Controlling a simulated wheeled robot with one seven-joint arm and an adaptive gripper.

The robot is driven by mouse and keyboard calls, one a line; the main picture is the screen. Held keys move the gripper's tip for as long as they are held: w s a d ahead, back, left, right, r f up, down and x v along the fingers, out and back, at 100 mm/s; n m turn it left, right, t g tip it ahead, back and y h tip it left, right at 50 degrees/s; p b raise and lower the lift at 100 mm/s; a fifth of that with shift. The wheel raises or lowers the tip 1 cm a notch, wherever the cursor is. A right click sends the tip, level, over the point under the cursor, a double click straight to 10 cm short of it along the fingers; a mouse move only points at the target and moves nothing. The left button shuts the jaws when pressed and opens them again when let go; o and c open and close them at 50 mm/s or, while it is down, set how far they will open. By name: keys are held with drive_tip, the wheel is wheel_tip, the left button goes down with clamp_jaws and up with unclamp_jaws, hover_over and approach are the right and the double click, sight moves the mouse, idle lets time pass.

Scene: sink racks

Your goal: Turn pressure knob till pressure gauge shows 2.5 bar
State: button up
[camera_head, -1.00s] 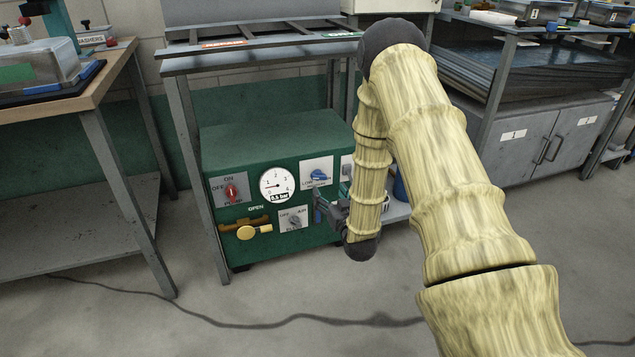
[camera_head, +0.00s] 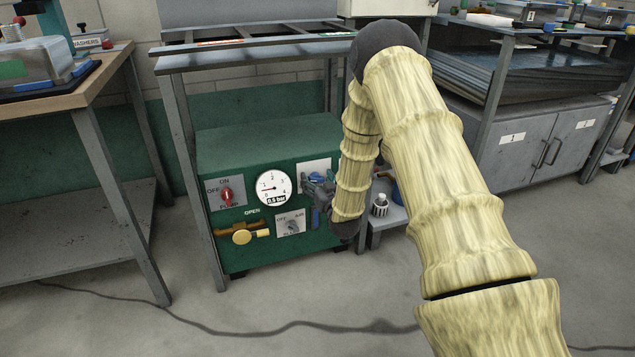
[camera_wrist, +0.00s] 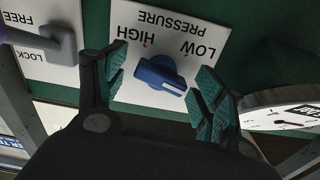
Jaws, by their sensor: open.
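The blue pressure knob (camera_wrist: 160,76) sits on a white plate marked LOW, HIGH and PRESSURE, upside down in the wrist view. Its white pointer line faces the lower right there. My gripper (camera_wrist: 160,84) is open, with one teal-padded finger on each side of the knob; I cannot tell whether either touches it. In the head view my gripper (camera_head: 318,190) is in front of the pressure plate and mostly hides the knob. The round pressure gauge (camera_head: 273,188), left of it, shows 0.5 bar. Part of the gauge (camera_wrist: 288,112) shows in the wrist view.
The green unit (camera_head: 262,145) also carries a red pump knob (camera_head: 226,196), a yellow valve handle (camera_head: 242,236) and a grey OFF/AIR knob (camera_head: 291,225). A grey FREE/LOCK lever (camera_wrist: 62,44) is close beside one finger. A metal frame (camera_head: 190,170) stands around the unit.

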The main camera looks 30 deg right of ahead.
drive_tip(key=c, duration=1)
drive_tip(key=shift+c, duration=0.2)
drive_tip(key=shift+r+m+p, duration=0.1)
drive_tip(key=shift+m+p, duration=0.2)
drive_tip(key=shift+d+r+m+p, duration=0.1)
drive_tip(key=shift+m+p, duration=0.4)
drive_tip(key=shift+p, duration=0.1)
drive_tip(key=m+p, duration=0.2)
drive_tip(key=m, duration=0.1)
drive_tip(key=m+p, duration=0.2)
drive_tip(key=m, duration=0.1)
drive_tip(key=shift+m, duration=0.4)
drive_tip(key=shift+d+f+m+p, duration=0.1)
drive_tip(key=shift+f+m+p, duration=0.05)
drive_tip(key=shift+m, duration=0.7)
drive_tip(key=shift+f+m+p, duration=0.1)
drive_tip(key=shift+m+p, duration=0.05)
drive_tip(key=shift+m, duration=0.7)
